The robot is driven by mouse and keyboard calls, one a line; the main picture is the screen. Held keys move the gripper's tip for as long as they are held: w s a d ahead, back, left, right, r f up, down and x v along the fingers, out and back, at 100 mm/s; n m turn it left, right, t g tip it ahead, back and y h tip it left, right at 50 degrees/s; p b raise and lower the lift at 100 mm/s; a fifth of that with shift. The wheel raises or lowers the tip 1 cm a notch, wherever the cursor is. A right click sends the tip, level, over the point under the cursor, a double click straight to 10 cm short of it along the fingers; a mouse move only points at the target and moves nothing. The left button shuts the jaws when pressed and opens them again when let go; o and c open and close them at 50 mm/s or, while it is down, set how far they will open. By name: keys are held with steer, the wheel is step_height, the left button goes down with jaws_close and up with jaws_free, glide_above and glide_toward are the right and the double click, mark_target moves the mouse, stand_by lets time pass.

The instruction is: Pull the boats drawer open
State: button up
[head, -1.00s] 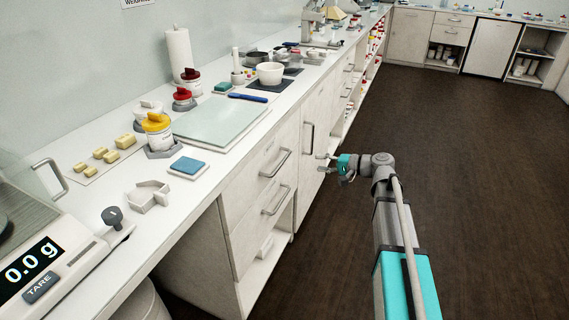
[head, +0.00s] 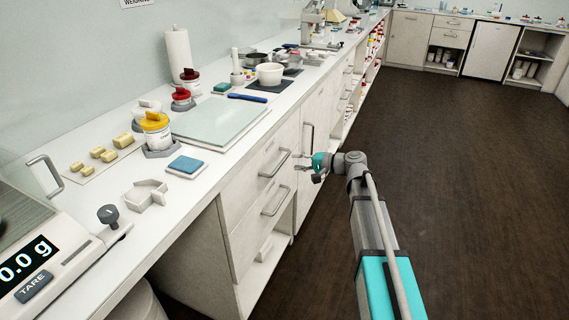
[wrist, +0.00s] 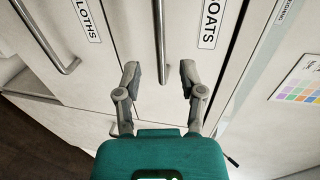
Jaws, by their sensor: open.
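The boats drawer (head: 252,176) is the upper drawer of the near cabinet and is closed. Its label (wrist: 210,22) reads "OATS" in the wrist view, its first letter cut off. Its grey bar handle (head: 275,163) also shows in the wrist view (wrist: 160,35), running down from the top edge. My gripper (head: 297,162) is open and empty, right of the handle in the head view. In the wrist view my gripper's fingers (wrist: 160,75) lie one on each side of the handle's near end, apart from it in the picture. The depth between them is hard to tell.
The lower drawer (head: 255,222), labelled "LOTHS" in part, has its own handle (head: 276,201) close by. A cabinet door with a vertical handle (head: 308,139) stands beyond. The counter (head: 206,168) overhead carries several items. The dark floor (head: 450,200) on the right is clear.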

mark_target(283, 160)
steer(key=shift+b+x, duration=0.45)
steer(key=shift+x, duration=2.35)
